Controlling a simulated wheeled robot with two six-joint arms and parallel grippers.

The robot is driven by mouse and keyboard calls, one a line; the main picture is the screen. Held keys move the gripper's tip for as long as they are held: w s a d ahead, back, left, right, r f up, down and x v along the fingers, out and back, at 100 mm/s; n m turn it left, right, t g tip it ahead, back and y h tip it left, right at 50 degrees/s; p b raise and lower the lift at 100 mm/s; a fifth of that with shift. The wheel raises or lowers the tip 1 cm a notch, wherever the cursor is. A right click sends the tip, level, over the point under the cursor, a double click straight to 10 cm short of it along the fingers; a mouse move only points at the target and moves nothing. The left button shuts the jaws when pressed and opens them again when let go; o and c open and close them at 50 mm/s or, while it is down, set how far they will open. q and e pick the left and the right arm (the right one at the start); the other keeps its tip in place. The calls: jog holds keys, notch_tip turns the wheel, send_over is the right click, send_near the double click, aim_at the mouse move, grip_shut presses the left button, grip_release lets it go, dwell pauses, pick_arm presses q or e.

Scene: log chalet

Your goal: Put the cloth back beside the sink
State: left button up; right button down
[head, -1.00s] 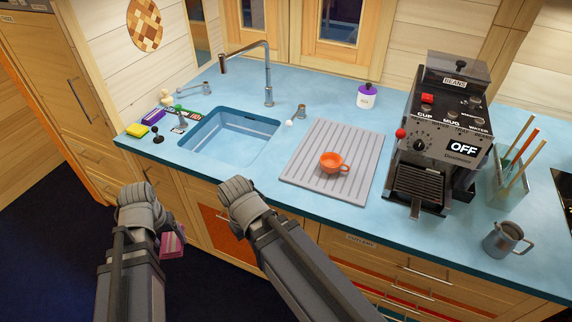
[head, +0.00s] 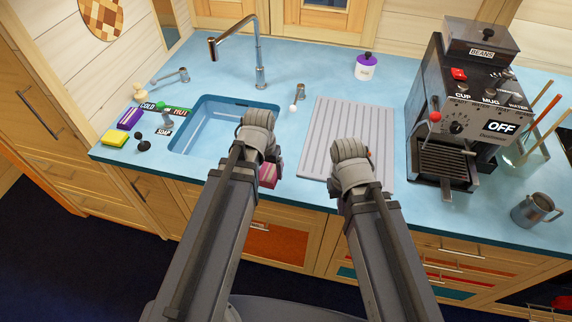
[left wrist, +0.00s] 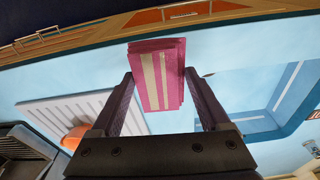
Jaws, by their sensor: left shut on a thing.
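My left gripper (head: 257,140) is shut on a folded pink cloth (head: 268,176) with a pale stripe. In the left wrist view the cloth (left wrist: 158,75) sits between the two fingers. It is over the front part of the counter, between the sink and the draining board; its exact height is hard to tell. The blue sink (head: 201,140) is to the left of the cloth, partly covered by my left arm. My right gripper (head: 352,160) is over the draining board; its fingers are hidden, so its opening does not show.
The grey draining board (head: 335,112) holds an orange cup (left wrist: 76,137), mostly hidden in the head view behind my right gripper. A yellow sponge (head: 114,138) and purple box (head: 130,118) lie left of the sink. A coffee machine (head: 470,120) and metal jug (head: 533,210) stand right.

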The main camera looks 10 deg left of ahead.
aim_at(274, 169)
pick_arm(q)
jog(key=shift+n, duration=0.5)
jog(key=w+r+p, duration=0.1)
jog(key=w, duration=0.1)
jog(key=w+r+p, duration=0.2)
jog(key=w, duration=0.1)
jog(key=shift+w+d+r, duration=0.3)
jog(key=shift+w+r, duration=0.05)
jog(key=shift+a+f+b, duration=0.1)
jog(key=shift+f+b, duration=0.6)
notch_tip(274, 169, down, 9)
jog(key=b, duration=0.9)
jog(key=shift+s, duration=0.1)
jog(key=shift+r, duration=0.1)
jog(key=o, duration=1.2)
jog(key=shift+c, duration=0.2)
